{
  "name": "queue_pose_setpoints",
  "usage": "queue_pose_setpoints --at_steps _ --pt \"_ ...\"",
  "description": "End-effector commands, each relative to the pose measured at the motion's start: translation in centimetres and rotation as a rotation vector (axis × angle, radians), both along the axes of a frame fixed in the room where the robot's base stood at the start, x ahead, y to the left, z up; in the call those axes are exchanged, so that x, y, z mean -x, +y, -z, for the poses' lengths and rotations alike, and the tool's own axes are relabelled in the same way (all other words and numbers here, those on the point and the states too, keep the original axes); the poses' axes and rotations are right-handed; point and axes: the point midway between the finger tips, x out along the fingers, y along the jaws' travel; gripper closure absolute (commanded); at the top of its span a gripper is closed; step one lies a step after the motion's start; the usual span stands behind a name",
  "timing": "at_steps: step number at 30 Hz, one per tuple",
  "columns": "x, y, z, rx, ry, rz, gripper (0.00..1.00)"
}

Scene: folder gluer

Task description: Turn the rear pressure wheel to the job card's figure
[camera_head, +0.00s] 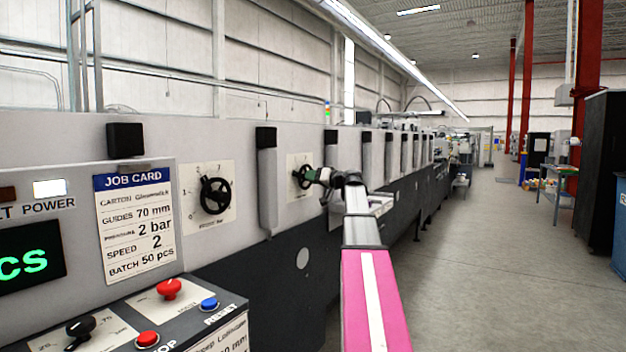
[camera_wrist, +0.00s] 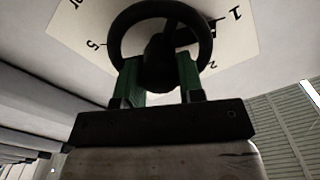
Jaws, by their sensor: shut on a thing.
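The rear pressure wheel (camera_head: 303,177) is a small black handwheel on a white dial plate, the farther of two on the machine's side. In the wrist view the wheel (camera_wrist: 122,32) fills the upper middle. The figures 1, 2 and 5 show on its plate (camera_wrist: 84,32). I cannot tell clearly which figure it points at. My gripper (camera_head: 316,176) is at this wheel. Its green fingers (camera_wrist: 158,68) are shut on the wheel, one on each side of its lower middle. The job card (camera_head: 134,226) reads 2 bar for pressure.
A nearer, similar black wheel (camera_head: 215,195) on its own plate is left of my arm. The control panel (camera_head: 205,327) with red and blue buttons juts out at the lower left. The long machine runs into the distance.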

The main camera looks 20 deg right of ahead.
Motion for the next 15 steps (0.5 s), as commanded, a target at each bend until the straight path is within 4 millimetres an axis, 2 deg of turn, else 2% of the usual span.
queue_pose_setpoints --at_steps 15 --pt "-0.01 -0.07 0.03 -0.335 0.262 0.001 0.88"
